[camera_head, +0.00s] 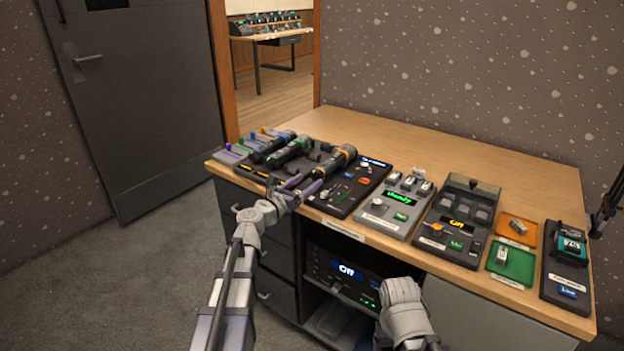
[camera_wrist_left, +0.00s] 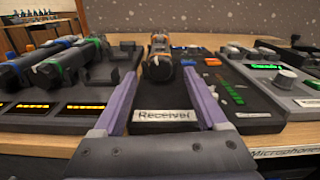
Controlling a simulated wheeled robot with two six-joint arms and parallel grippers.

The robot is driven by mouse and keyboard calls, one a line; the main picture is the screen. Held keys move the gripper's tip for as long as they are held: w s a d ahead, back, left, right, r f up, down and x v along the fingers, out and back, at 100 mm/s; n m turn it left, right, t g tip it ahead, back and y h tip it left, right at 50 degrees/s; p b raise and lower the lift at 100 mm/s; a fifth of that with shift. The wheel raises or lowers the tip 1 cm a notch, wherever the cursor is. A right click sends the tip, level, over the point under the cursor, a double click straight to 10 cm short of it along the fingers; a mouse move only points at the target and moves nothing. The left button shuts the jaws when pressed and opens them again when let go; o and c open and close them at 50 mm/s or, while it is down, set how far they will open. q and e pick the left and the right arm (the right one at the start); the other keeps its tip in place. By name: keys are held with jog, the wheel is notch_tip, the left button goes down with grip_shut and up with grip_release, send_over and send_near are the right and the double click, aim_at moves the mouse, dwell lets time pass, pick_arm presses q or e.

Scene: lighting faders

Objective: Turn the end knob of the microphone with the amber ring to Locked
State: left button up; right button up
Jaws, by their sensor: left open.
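The microphone with the amber ring (camera_head: 342,154) lies on the dark receiver unit at the front left of the table. In the left wrist view its round dark end (camera_wrist_left: 158,68) faces me, with the amber ring (camera_wrist_left: 161,42) behind it. My left gripper (camera_head: 302,187) is open just in front of that end. In the left wrist view its two purple fingers (camera_wrist_left: 162,76) stand apart on either side of the knob end, and I see no clear contact. Markings on the knob are too small to read. The right gripper's fingers are not visible.
Microphones with a green ring (camera_head: 289,150) and a blue ring (camera_head: 272,145) lie close on the left. A label reading Receiver (camera_wrist_left: 165,114) is below the amber one. A console with a green display (camera_head: 398,198) stands to the right. A part of my own arm is low in front.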

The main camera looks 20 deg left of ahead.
aim_at(317, 176)
pick_arm(q)
jog(key=shift+x, duration=1.5)
jog(key=shift+c, duration=0.3)
grip_shut()
